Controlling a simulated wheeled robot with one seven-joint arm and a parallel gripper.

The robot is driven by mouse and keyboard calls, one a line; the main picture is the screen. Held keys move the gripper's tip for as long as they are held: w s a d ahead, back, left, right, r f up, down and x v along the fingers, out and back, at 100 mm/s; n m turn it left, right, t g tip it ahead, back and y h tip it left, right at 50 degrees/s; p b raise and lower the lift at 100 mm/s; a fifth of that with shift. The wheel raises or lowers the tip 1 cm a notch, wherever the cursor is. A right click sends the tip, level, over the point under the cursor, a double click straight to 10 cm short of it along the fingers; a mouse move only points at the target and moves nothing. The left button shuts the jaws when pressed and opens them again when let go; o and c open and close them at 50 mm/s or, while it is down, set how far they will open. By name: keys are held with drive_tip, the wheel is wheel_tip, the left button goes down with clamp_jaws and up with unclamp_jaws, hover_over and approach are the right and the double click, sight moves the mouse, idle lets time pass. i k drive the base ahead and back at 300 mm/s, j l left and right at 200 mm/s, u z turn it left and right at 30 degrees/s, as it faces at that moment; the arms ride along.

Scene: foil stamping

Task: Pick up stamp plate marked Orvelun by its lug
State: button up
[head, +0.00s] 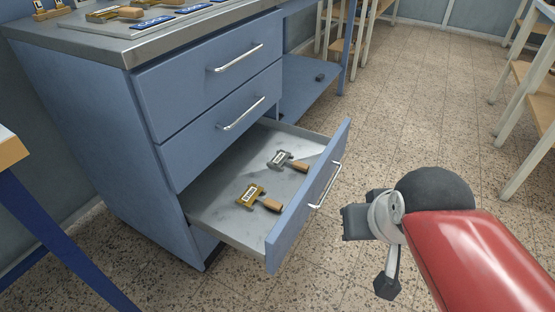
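Two stamp plates lie in the open bottom drawer (227,222). The nearer one is a brass-coloured plate (250,195) with a white label and a wooden handle pointing right. The farther one is a grey plate (281,159) with a white label and a similar handle. Another brass-coloured plate (103,14) lies on the cabinet top. The lettering is too small to read, so I cannot tell which is Orvelun. My gripper (372,254) is right of the drawer, outside its front and apart from the plates. Its dark end parts show, but their opening is unclear.
The blue cabinet (90,130) has two shut drawers above the open one. The open drawer's front panel and metal handle (326,185) stand between my gripper and the plates. Blue cards (151,22) lie on top. Wooden shelving (535,95) stands right. Speckled floor between is clear.

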sight(252, 193)
drive_tip(key=i+l+u, duration=0.2)
drive_tip(key=u, duration=0.25)
drive_tip(key=i+l+u, duration=0.1)
drive_tip(key=l+u, duration=0.4)
drive_tip(key=i+l+u, duration=0.1)
drive_tip(key=l+u, duration=0.35)
